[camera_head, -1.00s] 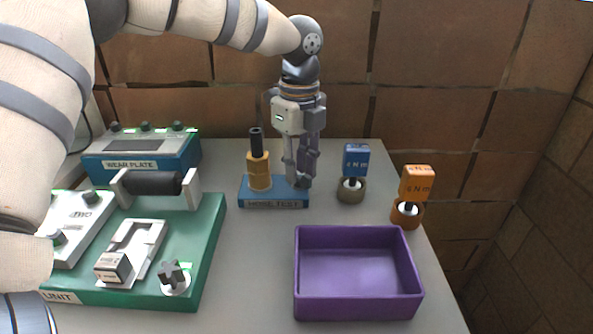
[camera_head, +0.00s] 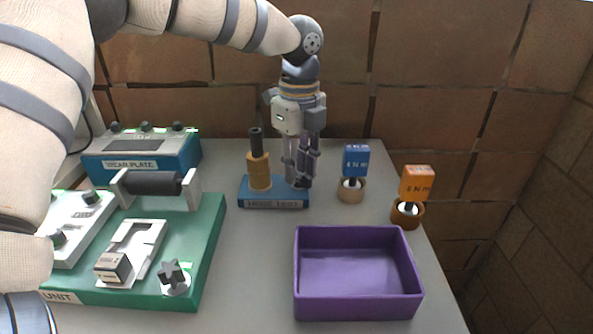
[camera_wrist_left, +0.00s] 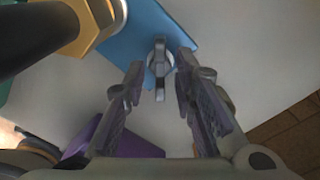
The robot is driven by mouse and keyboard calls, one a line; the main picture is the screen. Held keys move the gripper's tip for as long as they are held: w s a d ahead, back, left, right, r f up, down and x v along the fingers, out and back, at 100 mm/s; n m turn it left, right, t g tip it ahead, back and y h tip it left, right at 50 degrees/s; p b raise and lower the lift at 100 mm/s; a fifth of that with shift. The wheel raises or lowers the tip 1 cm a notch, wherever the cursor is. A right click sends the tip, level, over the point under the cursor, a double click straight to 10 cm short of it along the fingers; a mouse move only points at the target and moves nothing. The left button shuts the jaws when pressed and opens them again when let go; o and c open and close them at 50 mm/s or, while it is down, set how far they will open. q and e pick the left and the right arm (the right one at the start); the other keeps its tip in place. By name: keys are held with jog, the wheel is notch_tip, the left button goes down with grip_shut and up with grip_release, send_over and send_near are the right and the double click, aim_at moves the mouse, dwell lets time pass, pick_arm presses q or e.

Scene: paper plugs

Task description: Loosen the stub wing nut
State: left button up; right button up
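A grey wing nut (camera_wrist_left: 159,68) sits on the blue base at its edge in the left wrist view, its wings pointing up and down in that picture. The blue base, labelled hose test (camera_head: 273,203), carries a brass fitting (camera_head: 259,172) with a black tube on top. My left gripper (camera_head: 300,184) points down over the right end of this base. Its fingers (camera_wrist_left: 160,66) are open, one on each side of the wing nut, with gaps visible. In the head view the fingers hide most of the nut. My right gripper is not in view.
A purple tray (camera_head: 357,313) stands in front, empty. A blue-tagged tool (camera_head: 356,160) and an orange-tagged tool (camera_head: 417,183) stand in round holders at the right. A green unit (camera_head: 207,240) with a star knob (camera_head: 173,276) and a wear plate box (camera_head: 180,155) are at the left.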

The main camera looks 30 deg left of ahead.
pick_arm(q)
jog(key=shift+r, duration=2.05)
jog(key=shift+r, duration=2)
notch_tip(320, 180, up, 12)
send_over(299, 170)
